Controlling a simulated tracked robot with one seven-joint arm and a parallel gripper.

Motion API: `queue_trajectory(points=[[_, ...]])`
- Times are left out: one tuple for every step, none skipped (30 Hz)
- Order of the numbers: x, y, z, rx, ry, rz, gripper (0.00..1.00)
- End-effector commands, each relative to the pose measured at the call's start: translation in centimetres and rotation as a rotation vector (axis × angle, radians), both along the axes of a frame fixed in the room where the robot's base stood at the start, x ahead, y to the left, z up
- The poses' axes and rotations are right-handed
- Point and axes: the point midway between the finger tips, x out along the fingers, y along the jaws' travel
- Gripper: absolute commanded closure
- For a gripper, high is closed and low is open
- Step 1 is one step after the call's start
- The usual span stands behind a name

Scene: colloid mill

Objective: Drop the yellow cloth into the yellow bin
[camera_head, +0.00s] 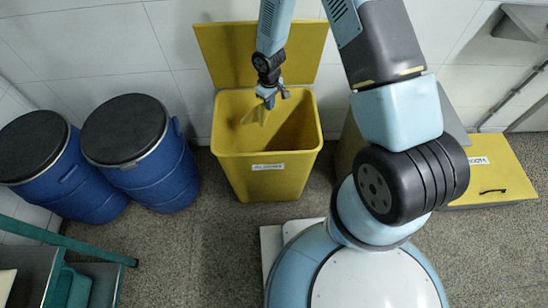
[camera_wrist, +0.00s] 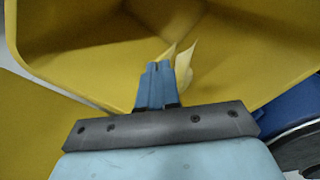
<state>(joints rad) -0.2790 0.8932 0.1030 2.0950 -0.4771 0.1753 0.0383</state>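The yellow bin (camera_head: 265,172) stands against the tiled wall with its lid (camera_head: 230,52) raised behind it. My gripper (camera_head: 268,100) points down over the open bin, near the rim level. The yellow cloth (camera_head: 256,114) hangs from my gripper, inside the outline of the bin opening. In the wrist view the blue fingers (camera_wrist: 156,84) are close together, and the pale cloth (camera_wrist: 184,62) shows beside and beyond their tips. The bin's inner walls (camera_wrist: 100,60) fill most of that view. The part of the cloth between the fingers is hidden.
Two blue drums with black lids (camera_head: 140,150) (camera_head: 62,170) stand left of the bin. A yellow box with a black handle (camera_head: 488,170) is at the right. A teal-railed table (camera_head: 30,270) is at the lower left. Speckled floor in front of the bin is clear.

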Motion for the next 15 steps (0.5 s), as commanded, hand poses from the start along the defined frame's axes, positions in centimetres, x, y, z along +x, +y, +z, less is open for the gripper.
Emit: queue_trajectory(points=[[-0.2,0.4,-0.4,-0.001,0.001,0.008,1.00],[-0.3,0.6,-0.7,-0.001,0.002,0.011,1.00],[-0.3,0.8,-1.1,-0.001,0.002,0.014,1.00],[-0.4,0.9,-1.4,-0.001,0.002,0.016,1.00],[-0.4,1.0,-1.7,0.000,0.001,0.017,1.00],[-0.4,1.1,-2.2,0.000,0.001,0.019,1.00],[-0.4,1.1,-2.5,-0.001,0.002,0.020,1.00],[-0.5,1.1,-2.8,-0.001,0.003,0.020,1.00],[-0.5,1.1,-3.2,-0.001,0.001,0.021,1.00],[-0.4,1.1,-3.5,-0.001,0.001,0.021,1.00],[-0.5,1.2,-3.8,-0.001,0.001,0.021,1.00],[-0.5,1.2,-4.2,-0.001,0.001,0.021,1.00],[-0.5,1.2,-4.4,-0.001,0.001,0.020,1.00],[-0.4,1.2,-4.6,-0.001,0.001,0.020,1.00],[-0.4,1.2,-4.8,-0.001,0.001,0.020,1.00]])
